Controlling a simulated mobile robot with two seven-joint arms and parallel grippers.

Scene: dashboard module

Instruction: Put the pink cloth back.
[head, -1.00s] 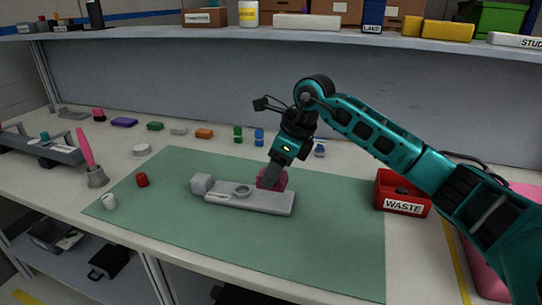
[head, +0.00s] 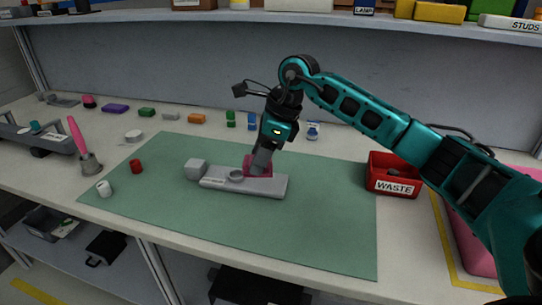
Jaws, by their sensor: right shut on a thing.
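The pink cloth (head: 250,162) shows at the tip of my right gripper (head: 262,166), in the middle of the head view. My right gripper points down and is shut on the cloth; its fingers hide part of it. The cloth is at the rear right part of the grey module (head: 270,187), appearing to touch its top. The module lies on the green mat (head: 320,220) and has a round ring and a block at its left end. My left gripper is not in view.
A red WASTE bin (head: 393,186) stands right of the mat. A pink surface (head: 473,240) lies inside yellow lines at the far right, partly behind my arm. A pink-handled brush (head: 82,150) and small red and white cylinders stand left. Several coloured blocks line the back. The mat's front is clear.

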